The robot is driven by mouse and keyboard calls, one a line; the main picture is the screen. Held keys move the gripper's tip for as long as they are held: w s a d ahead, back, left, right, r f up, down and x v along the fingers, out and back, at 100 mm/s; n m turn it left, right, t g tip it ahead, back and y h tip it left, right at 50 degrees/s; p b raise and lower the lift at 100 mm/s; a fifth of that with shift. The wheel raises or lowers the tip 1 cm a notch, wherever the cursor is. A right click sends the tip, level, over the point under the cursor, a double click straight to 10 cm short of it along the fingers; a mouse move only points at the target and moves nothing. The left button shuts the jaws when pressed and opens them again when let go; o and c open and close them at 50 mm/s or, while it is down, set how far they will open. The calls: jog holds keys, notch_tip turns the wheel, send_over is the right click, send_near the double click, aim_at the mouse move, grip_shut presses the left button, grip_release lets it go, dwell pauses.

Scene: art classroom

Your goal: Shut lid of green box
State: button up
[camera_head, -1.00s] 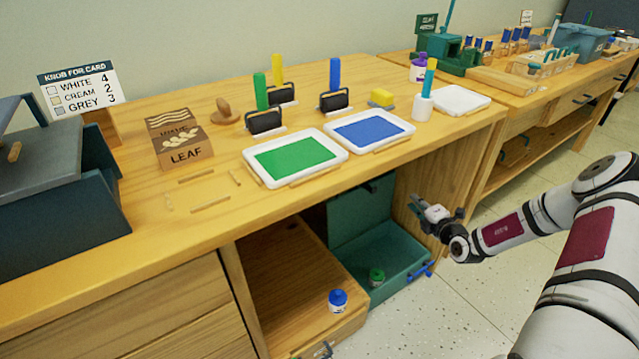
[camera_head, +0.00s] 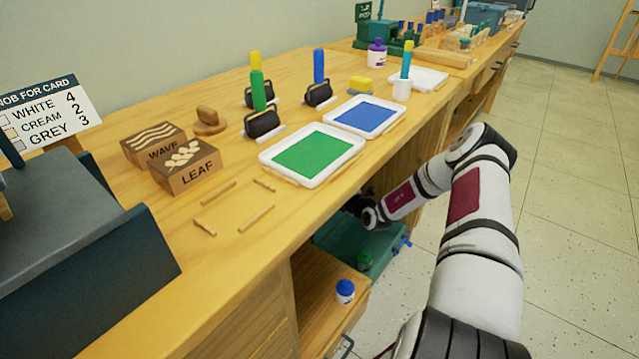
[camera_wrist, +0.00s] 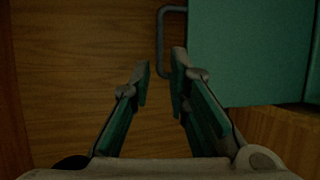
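The green box (camera_head: 378,240) sits in the open bay under the worktop. Its raised lid is mostly hidden by the worktop and my arm in the head view. In the wrist view a flat green panel, apparently the lid (camera_wrist: 245,55), fills the upper right. A dark bar handle (camera_wrist: 162,42) stands at its left edge. My gripper (camera_head: 354,203) is under the worktop edge, above the back of the box.
The worktop above holds a green tray (camera_head: 355,155) and a blue tray (camera_head: 400,108).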

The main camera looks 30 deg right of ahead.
jog(key=b+x, duration=0.3)
jog(key=x, duration=0.5)
jog(key=shift+w+d+f, duration=0.1)
jog(key=shift+w+f, duration=0.05)
jog(key=shift+w, duration=0.25)
jog(key=shift+c, duration=0.2)
grip_shut()
